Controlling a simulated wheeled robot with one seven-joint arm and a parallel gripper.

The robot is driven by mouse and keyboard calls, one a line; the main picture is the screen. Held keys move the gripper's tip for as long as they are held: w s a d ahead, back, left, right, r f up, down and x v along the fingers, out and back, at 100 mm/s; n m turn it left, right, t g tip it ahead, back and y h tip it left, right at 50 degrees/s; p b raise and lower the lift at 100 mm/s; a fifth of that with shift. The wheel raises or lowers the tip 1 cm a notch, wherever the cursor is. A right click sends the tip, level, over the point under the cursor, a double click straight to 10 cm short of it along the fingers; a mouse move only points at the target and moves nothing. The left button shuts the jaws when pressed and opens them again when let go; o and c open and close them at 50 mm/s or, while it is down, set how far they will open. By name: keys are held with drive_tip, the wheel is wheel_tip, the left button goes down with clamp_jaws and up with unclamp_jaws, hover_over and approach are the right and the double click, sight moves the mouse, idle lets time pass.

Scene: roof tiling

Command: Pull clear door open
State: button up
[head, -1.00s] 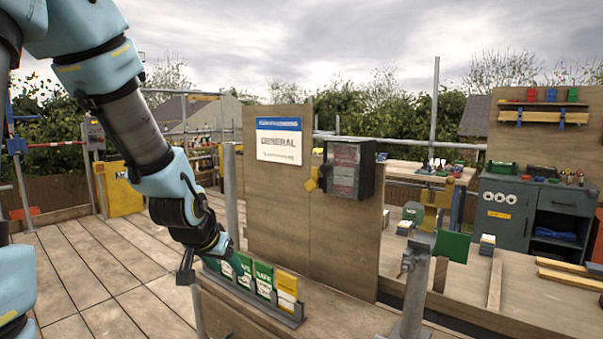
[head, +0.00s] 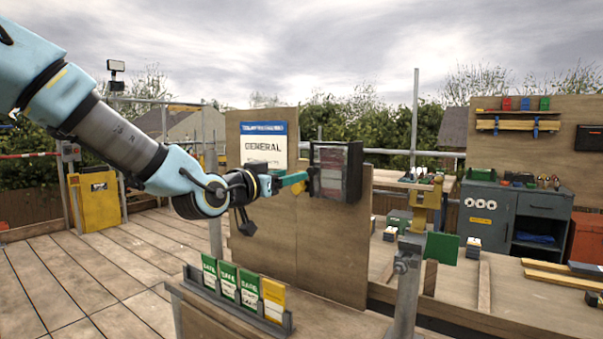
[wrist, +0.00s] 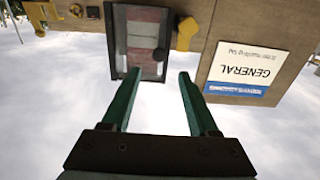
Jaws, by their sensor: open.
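The clear door (head: 333,168) is the see-through front of a dark box (head: 355,172) on an upright wooden board. It looks closed. In the wrist view the door (wrist: 144,40) appears upside down, with a small dark piece near its edge. My gripper (head: 304,178) is at the box's left side in the head view. Its green fingers are open and empty in the wrist view (wrist: 158,76). They straddle the line of the door's edge, one finger overlapping the box in the picture; contact cannot be told. A yellow piece (wrist: 187,33) is beside the box, partly hidden in the head view.
A white GENERAL sign (head: 264,146) is on the board left of the box. A rack (head: 235,301) with green and yellow cards is below my arm. A metal post (head: 406,285) with a green plate (head: 442,248) stands in front right. The air before the door looks free.

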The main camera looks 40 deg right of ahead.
sight(310, 171)
drive_tip(key=p+x, duration=0.1)
drive_tip(key=x, duration=0.5)
drive_tip(key=shift+r, duration=0.1)
drive_tip(key=shift+x, duration=0.8)
clamp_jaws()
idle(0.6)
